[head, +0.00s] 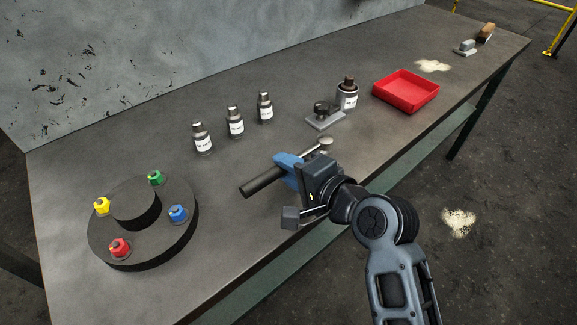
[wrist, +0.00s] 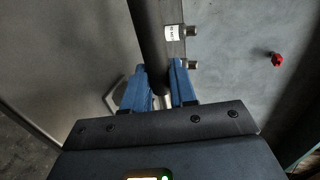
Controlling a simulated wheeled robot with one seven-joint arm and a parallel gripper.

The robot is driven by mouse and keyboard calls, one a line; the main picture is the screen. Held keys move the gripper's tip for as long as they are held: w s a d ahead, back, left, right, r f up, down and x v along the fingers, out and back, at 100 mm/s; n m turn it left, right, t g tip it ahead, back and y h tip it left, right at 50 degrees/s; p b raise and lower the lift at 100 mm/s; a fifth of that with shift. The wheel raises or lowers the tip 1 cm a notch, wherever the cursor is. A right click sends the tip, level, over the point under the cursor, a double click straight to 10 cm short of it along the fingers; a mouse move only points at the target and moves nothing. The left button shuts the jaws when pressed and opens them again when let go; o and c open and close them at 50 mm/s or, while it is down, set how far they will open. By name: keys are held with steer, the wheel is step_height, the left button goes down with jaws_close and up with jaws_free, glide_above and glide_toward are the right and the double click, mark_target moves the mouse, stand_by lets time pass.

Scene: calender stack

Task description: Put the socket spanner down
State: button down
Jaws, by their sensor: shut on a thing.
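My gripper (head: 285,165) is over the middle of the grey workbench (head: 225,255), its blue fingers shut on the socket spanner. The socket spanner (head: 262,182) shows a dark round bar sticking out to the left of the fingers and a pale metal part to the right. In the wrist view, the spanner's dark bar (wrist: 149,35) runs up the picture from between the blue fingertips (wrist: 158,80). It lies roughly level. Its middle is hidden by the fingers. I cannot tell whether it touches the bench.
A round dark stand (head: 165,240) with coloured nuts is at left. Three labelled bottles (head: 235,127) stand behind my gripper. A small grey plate with a black part (head: 324,119), a labelled canister (head: 347,98) and a red tray (head: 405,93) are to the right. Bench front is clear.

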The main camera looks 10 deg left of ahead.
steer(key=shift+f, duration=0.35)
steer(key=shift+f+b, duration=0.1)
steer(key=shift+b, duration=0.2)
steer(key=c, duration=0.9)
jaws_free()
steer(key=shift+r, duration=0.2)
steer(key=shift+r+p, duration=0.45)
steer(key=shift+r, duration=0.15)
steer(key=b+v, duration=0.1)
steer(key=v, duration=1.1)
steer(key=shift+f, duration=0.3)
